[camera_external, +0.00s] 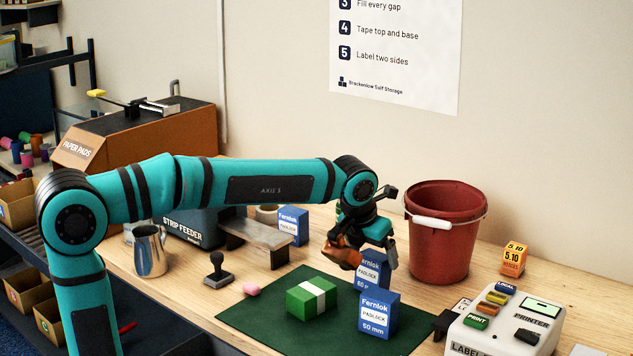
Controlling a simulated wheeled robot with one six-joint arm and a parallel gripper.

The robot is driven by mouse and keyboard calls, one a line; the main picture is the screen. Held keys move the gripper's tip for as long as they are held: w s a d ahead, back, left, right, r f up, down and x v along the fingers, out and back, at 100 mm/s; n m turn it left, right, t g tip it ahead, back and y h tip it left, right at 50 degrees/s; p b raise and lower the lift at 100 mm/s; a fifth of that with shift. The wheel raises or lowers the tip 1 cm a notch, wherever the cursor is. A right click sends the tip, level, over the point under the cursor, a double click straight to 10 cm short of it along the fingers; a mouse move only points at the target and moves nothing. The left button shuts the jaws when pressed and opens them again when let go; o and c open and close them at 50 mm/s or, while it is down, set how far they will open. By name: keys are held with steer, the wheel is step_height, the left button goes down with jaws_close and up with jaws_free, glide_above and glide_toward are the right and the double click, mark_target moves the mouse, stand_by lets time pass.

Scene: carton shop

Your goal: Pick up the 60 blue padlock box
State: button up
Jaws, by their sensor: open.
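Several blue and white Fernlok padlock boxes show. The one with "60" on its face (373,269) stands upright at the back of the green mat (262,318). Its lower part is hidden by the box marked "50 mm" (378,318), which stands in front of it. A third padlock box (293,224) stands farther back at the left; its size mark is not visible.
A red bucket (441,245) stands close to the right of my gripper. A green block with a white band (312,296), a pink eraser-like piece (251,289) and a stamp (217,270) are at the left. A label printer (505,325) is at the front right.

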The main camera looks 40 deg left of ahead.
steer(key=x, duration=0.3)
steer(key=shift+w+f, duration=0.1)
steer(key=shift+f, duration=0.2)
steer(key=shift+c, duration=0.2)
steer(key=c, duration=1.2)
